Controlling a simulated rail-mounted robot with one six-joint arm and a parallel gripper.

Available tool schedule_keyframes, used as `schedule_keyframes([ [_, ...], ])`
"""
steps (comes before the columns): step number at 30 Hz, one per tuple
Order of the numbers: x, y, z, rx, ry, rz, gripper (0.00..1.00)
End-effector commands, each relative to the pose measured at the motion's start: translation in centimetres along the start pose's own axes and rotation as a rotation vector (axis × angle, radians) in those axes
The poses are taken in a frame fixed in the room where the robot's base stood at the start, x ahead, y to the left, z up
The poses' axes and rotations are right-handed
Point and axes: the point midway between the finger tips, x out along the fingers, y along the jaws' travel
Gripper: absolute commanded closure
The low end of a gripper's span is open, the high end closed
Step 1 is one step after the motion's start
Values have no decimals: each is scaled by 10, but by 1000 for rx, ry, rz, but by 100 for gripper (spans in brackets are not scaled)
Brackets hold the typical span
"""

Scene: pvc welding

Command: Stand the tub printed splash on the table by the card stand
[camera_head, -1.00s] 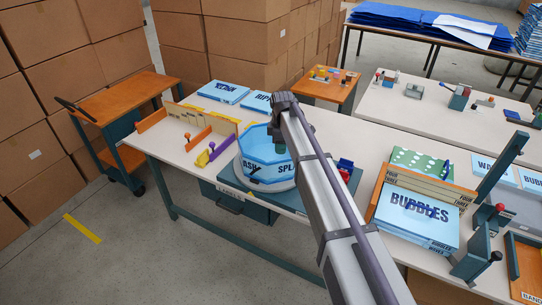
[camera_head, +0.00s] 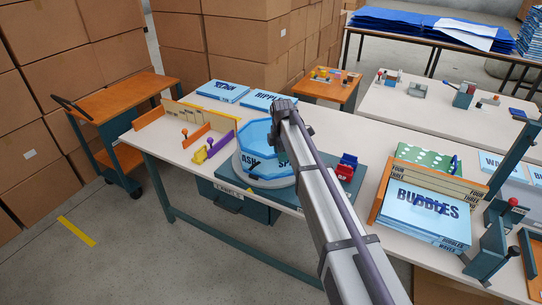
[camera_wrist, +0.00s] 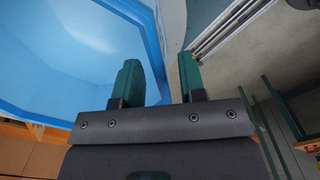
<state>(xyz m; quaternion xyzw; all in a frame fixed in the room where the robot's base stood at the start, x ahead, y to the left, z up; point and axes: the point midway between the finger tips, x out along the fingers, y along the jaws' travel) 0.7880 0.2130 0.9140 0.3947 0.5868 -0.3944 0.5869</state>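I see no clear grip. A cream upright board (camera_head: 195,114) stands left; I cannot tell if it is the card stand.
A purple and yellow piece (camera_head: 215,148) stands close left of the tub. Blue packs (camera_head: 225,91) lie behind. A red and blue item (camera_head: 346,168) is to the right, then a rack with the BUBBLES pack (camera_head: 425,210). An orange cart (camera_head: 125,110) stands left of the table.

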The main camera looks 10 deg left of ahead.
Motion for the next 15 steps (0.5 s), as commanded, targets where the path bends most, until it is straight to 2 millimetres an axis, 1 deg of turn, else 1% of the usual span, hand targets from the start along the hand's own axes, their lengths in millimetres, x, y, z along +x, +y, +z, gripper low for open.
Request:
schedule_keyframes([
  [1,23,0,-1,0,0,0,62],
  [3,33,0,-1,0,0,0,62],
  [5,36,0,-1,0,0,0,62],
  [11,31,0,-1,0,0,0,62],
  [15,31,0,-1,0,0,0,76],
])
